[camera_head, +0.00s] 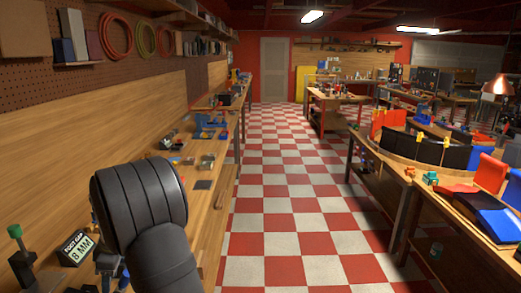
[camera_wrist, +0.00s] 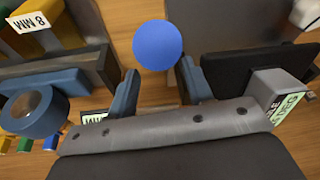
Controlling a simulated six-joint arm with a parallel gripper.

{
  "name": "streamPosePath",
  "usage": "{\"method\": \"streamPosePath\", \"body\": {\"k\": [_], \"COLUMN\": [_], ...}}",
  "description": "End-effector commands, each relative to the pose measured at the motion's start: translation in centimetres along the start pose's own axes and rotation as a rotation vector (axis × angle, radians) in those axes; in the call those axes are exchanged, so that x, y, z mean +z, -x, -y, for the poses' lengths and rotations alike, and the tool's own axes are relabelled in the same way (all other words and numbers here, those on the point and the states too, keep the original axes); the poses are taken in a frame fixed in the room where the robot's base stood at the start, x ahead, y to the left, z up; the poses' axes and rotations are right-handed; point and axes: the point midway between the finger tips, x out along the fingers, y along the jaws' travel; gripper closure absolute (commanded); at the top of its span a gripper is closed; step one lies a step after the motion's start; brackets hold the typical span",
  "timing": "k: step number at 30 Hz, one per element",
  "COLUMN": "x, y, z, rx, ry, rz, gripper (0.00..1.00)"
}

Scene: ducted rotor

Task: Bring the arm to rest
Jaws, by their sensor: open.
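My gripper shows in the wrist view (camera_wrist: 158,70) with its two blue-grey fingers spread apart and nothing clamped between them. A round blue ball or knob (camera_wrist: 158,45) appears between and just beyond the fingertips; I cannot tell how far below them it is. In the head view my dark, ribbed arm is bent over the left workbench (camera_head: 225,150). The fingers are mostly hidden behind the arm there.
A block marked 8 MM (camera_head: 77,248) and a green-knobbed lever (camera_head: 15,232) stand left of my arm. Small tools lie farther along the bench. The checkered floor (camera_head: 290,190) is clear. In the wrist view, a blue roll (camera_wrist: 35,112) lies left of the fingers.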

Motion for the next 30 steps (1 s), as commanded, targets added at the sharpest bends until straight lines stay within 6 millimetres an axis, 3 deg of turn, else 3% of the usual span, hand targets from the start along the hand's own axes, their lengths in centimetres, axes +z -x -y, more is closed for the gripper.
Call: {"method": "streamPosePath", "body": {"k": [12,18,30], "x": [-1.5,-1.8,-1.9], "y": [-1.1,0.7,0.8], "z": [-0.3,-0.4,-0.4], "rx": [-0.047,-0.046,-0.047], "ry": [-0.027,-0.028,-0.027], "rz": [0.287,0.279,0.278], "gripper": [0.53,0.53,0.53]}}
